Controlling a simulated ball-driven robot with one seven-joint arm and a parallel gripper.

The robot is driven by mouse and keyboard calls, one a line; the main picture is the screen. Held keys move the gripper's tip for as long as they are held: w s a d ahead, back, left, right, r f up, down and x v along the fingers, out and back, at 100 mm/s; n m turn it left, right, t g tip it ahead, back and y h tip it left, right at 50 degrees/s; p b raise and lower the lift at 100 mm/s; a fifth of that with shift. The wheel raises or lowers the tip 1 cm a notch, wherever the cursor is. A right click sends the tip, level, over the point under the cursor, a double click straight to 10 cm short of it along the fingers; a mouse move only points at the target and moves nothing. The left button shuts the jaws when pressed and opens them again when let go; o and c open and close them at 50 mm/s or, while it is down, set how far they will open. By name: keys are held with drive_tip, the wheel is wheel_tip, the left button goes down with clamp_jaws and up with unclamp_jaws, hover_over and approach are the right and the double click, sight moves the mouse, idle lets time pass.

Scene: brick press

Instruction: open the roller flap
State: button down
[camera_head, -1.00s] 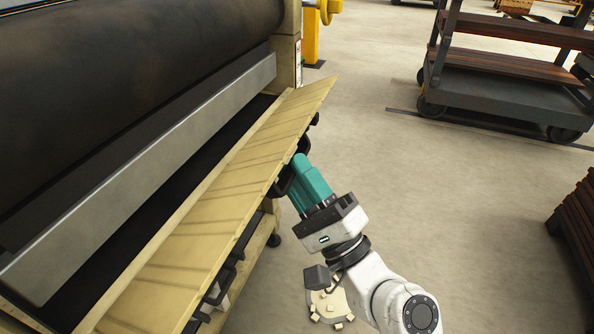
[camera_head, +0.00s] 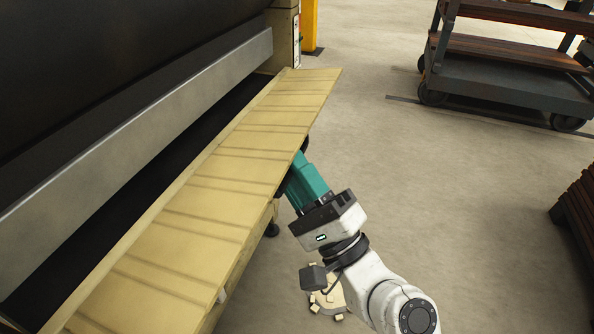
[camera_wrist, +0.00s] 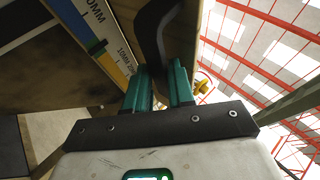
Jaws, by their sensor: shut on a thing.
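The roller flap (camera_head: 215,185) is a long, pale yellow ribbed panel along the front of the machine in the head view. It is folded outward and down, with a dark gap showing between it and the metal bar behind. My gripper (camera_head: 288,185) is at the flap's outer edge, towards its far end, with its fingertips hidden under the edge. In the wrist view my teal fingers (camera_wrist: 158,88) are shut on a black handle (camera_wrist: 160,40), a bent bar on the flap.
The dark roller (camera_head: 110,70) and a grey metal bar (camera_head: 150,125) lie behind the flap. A cart (camera_head: 500,80) with shelves stands at the back right, and stacked dark slats (camera_head: 580,215) are at the right edge. Floor between them is clear.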

drive_tip(key=c, duration=1.4)
unclamp_jaws()
drive_tip(key=shift+a, duration=0.6)
drive_tip(key=shift+o, duration=0.6)
drive_tip(key=shift+a, duration=0.1)
drive_tip(key=shift+s, duration=0.1)
drive_tip(key=b+v, duration=0.1)
drive_tip(key=v, duration=1)
drive_tip(key=shift+w+d, duration=0.25)
drive_tip(key=shift+d, duration=0.1)
